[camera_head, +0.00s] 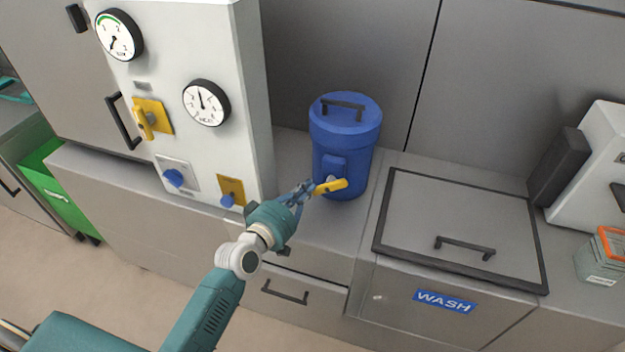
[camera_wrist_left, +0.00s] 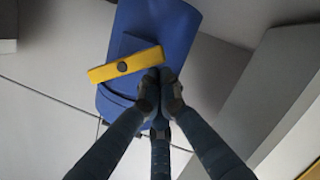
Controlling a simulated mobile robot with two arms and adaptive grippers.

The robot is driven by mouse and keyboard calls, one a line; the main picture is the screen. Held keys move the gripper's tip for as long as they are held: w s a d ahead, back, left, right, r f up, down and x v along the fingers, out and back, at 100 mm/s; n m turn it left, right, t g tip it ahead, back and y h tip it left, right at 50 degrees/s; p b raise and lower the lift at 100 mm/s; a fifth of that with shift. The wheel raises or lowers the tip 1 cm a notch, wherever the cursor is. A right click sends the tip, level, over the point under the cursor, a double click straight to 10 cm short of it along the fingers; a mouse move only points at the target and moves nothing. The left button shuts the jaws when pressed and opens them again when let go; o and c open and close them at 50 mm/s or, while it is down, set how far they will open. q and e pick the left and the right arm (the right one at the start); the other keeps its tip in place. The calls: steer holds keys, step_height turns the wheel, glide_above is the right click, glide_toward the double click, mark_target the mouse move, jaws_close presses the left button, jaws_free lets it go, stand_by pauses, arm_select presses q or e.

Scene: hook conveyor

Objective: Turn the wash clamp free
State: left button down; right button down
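A yellow lever (camera_head: 331,187) sits on the front of a blue lidded canister (camera_head: 344,135), and I take it as the wash clamp. It lies nearly level, with its right end slightly raised. My left gripper (camera_head: 306,190) is at the lever's left end in the head view. In the wrist view its fingertips (camera_wrist_left: 160,85) are drawn together just below one lever end; contact is unclear. My right gripper is not in view.
A panel (camera_head: 185,65) with gauges, yellow parts and blue knobs stands left of the canister. A lidded hatch (camera_head: 455,220) labelled WASH (camera_head: 444,301) is to the right. A white device (camera_head: 595,165) and an orange-topped box (camera_head: 601,258) stand at the far right.

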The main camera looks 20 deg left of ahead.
arm_select(q)
steer(key=shift+d+f+n+h+b, duration=0.1)
steer(key=shift+f+n+h+b, duration=0.1)
steer(key=shift+f+n+b, duration=0.4)
steer(key=shift+d+f+n+h+b, duration=0.1)
steer(key=shift+f+n+h+b, duration=0.1)
steer(key=shift+n+b, duration=0.65)
stand_by(1.5)
steer(key=shift+d+f+n+t+b, duration=0.2)
steer(key=shift+f+n+t+b, duration=0.35)
steer(key=shift+n+b, duration=0.9)
stand_by(2.8)
